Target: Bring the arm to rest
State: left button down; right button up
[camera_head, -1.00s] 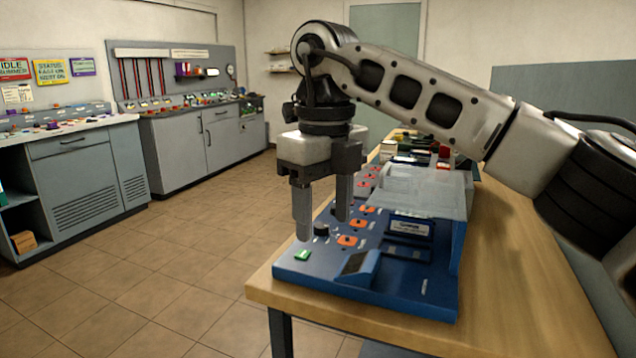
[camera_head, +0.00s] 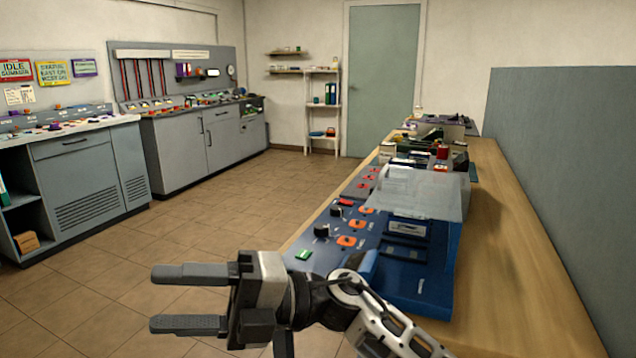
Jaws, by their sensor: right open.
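My right gripper (camera_head: 190,299) is at the lower middle of the head view, its two fingers pointing left and apart, with nothing between them. My right arm (camera_head: 385,325) comes in from the bottom and is folded low, in front of the near end of the wooden table. It hides part of the table's near edge and of the blue control panel. The blue control panel (camera_head: 407,276) lies on the table with knobs, orange-framed buttons and a raised clear cover (camera_head: 415,192). My left gripper is not in view.
The wooden table (camera_head: 508,270) runs back along a grey partition (camera_head: 560,160), with several devices at its far end. Grey cabinets (camera_head: 85,170) with consoles stand along the left wall. The tiled floor (camera_head: 170,235) between is clear. A shelf (camera_head: 322,105) and a door (camera_head: 383,80) are at the back.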

jog(key=w+d+f+m+t+h, duration=0.2)
jog(key=d+f+m+t+h, duration=0.15)
jog(key=d+m+t, duration=0.4)
jog(key=w+d+f+m+t+h+p, duration=0.15)
jog(key=d+f+m+t, duration=0.3)
jog(key=m+t, duration=0.65)
jog(key=w+d+f+m+t+h+b, duration=0.1)
jog(key=w+d+f+m+t+h, duration=0.35)
jog(key=m, duration=0.85)
jog(key=s+d+f+m+g+h, duration=0.2)
jog(key=s+d+f+m+h, duration=0.1)
jog(key=s+d+f, duration=0.3)
jog(key=s+d+f+m+g+h+p, duration=0.1)
jog(key=s+d+f+m+g+h, duration=0.2)
jog(key=s+f, duration=0.7)
notch_tip(320, 180, down, 3)
jog(key=d+m, duration=0.2)
jog(key=shift+s+d+f+g+h, duration=0.15)
jog(key=shift+d+g+h, duration=0.15)
jog(key=shift+d+h, duration=0.1)
